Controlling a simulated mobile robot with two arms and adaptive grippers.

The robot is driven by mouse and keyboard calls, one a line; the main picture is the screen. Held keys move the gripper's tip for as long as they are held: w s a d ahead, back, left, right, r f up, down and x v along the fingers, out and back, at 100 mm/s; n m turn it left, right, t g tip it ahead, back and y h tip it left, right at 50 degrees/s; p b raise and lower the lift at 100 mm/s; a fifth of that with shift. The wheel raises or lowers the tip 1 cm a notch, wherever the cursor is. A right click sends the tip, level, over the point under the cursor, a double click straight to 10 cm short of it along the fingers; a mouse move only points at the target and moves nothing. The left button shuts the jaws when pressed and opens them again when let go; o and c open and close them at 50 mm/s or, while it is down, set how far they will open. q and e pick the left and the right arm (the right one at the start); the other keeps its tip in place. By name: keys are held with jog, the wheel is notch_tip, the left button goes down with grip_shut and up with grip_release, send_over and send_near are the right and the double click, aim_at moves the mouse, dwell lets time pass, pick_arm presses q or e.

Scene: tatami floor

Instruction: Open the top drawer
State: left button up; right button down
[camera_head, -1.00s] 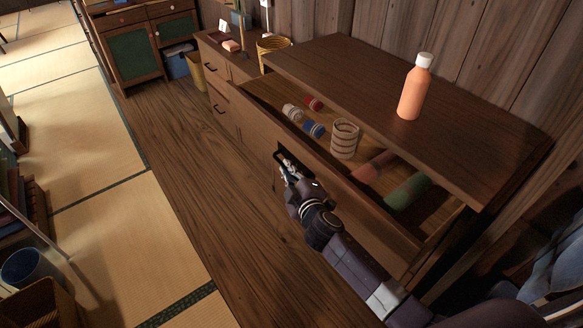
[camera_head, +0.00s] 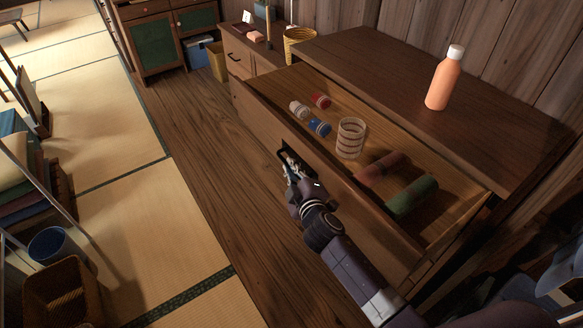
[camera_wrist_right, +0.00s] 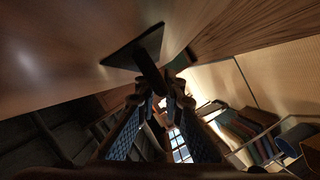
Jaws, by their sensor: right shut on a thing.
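The top drawer (camera_head: 362,203) of the wooden dresser (camera_head: 400,75) is pulled well out. Inside it lie a red roll, a white roll, a blue roll, a striped cup (camera_head: 350,138), a brown-red roll and a green roll (camera_head: 411,197). My right gripper (camera_head: 290,171) is at the dark handle (camera_head: 284,152) on the drawer's front. In the right wrist view the fingers (camera_wrist_right: 165,95) are shut on the dark handle (camera_wrist_right: 151,72) under the drawer front. My left gripper is not in view.
An orange bottle (camera_head: 443,84) with a white cap stands upright on the dresser top. A lower cabinet with a yellow basket (camera_head: 299,45) stands beyond. A wicker basket (camera_head: 62,290) and a blue bucket stand at the lower left.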

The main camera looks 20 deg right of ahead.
jog(key=c, duration=2.3)
grip_release()
jog(key=shift+d+f, duration=0.1)
jog(key=v, duration=1.2)
jog(key=s+d+f+m+g, duration=0.1)
jog(key=s+f+g, duration=0.3)
jog(key=f, duration=0.7)
jog(key=s+d+f+m+g, duration=0.1)
jog(key=s+f+m, duration=0.1)
jog(key=s+f, duration=0.65)
jog(key=s+d+f+m+g, duration=0.1)
jog(key=s+f+g, duration=0.15)
jog(key=f, duration=1.15)
jog(key=s+d+f+m+g, duration=0.1)
jog(key=s+f, duration=0.4)
jog(key=s, duration=0.5)
jog(key=s+d+f+m+g, duration=0.1)
jog(key=s+f+m+g, duration=0.1)
jog(key=s+f, duration=0.4)
jog(key=s+d+f+m+g, duration=0.2)
jog(key=s+f+g, duration=0.2)
jog(key=s, duration=1.1)
jog(key=shift+f+h+p, duration=0.3)
jog(key=shift+f, duration=0.65)
